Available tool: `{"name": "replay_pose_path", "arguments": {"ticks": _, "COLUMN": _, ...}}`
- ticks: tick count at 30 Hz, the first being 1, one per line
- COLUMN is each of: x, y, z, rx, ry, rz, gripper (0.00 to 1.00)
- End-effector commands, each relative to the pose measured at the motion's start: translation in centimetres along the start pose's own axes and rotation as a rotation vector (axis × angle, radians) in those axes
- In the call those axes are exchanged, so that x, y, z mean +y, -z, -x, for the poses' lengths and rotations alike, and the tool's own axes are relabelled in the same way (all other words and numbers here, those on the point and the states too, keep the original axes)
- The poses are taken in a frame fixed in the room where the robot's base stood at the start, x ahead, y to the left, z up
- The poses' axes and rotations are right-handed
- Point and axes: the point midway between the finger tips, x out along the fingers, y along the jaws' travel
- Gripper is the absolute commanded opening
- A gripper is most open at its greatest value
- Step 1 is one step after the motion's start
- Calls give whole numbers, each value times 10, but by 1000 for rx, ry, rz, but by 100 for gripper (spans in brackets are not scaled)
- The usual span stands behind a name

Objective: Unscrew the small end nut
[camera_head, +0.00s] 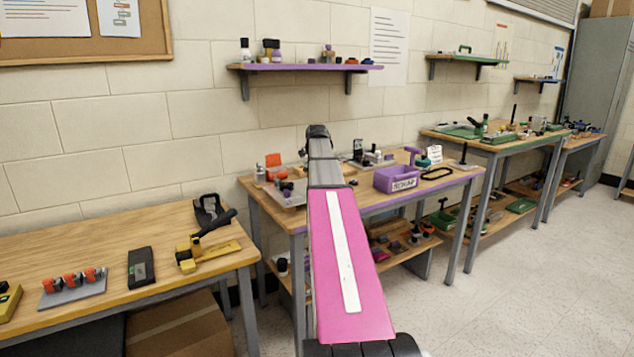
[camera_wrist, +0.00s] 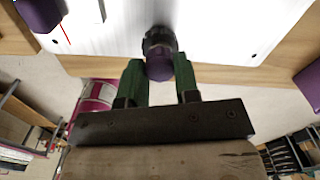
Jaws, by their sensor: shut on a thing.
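In the wrist view, a small round purple piece (camera_wrist: 160,66), which looks like the end nut, sits at the end of a dark ribbed part (camera_wrist: 157,38). My gripper (camera_wrist: 159,68) has two green fingers, one on each side of the purple piece, and is shut on it. The dark part stands over a white plate (camera_wrist: 205,28) with small dark holes. The thread behind the nut is hidden. In the head view my pink and grey arm covers the middle of the picture, and I cannot make out my gripper or the nut there.
The purple-edged bench (camera_head: 372,205) holds a purple labelled bin (camera_head: 397,180) and several small parts. A wooden bench (camera_head: 95,250) with yellow and black tools stands at left. A purple shelf (camera_head: 305,67) hangs above. Open floor (camera_head: 540,280) lies at right.

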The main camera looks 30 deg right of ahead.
Motion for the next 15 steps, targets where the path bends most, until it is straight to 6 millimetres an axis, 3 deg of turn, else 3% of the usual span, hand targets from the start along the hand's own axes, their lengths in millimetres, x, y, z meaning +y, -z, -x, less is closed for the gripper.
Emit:
{"name": "replay_pose_path", "arguments": {"ticks": 5, "x": 0, "y": 0, "z": 0, "rx": 0, "ry": 0, "rz": 119, "gripper": 0}}
{"name": "replay_pose_path", "arguments": {"ticks": 15, "x": 0, "y": 0, "z": 0, "rx": 0, "ry": 0, "rz": 145, "gripper": 0}}
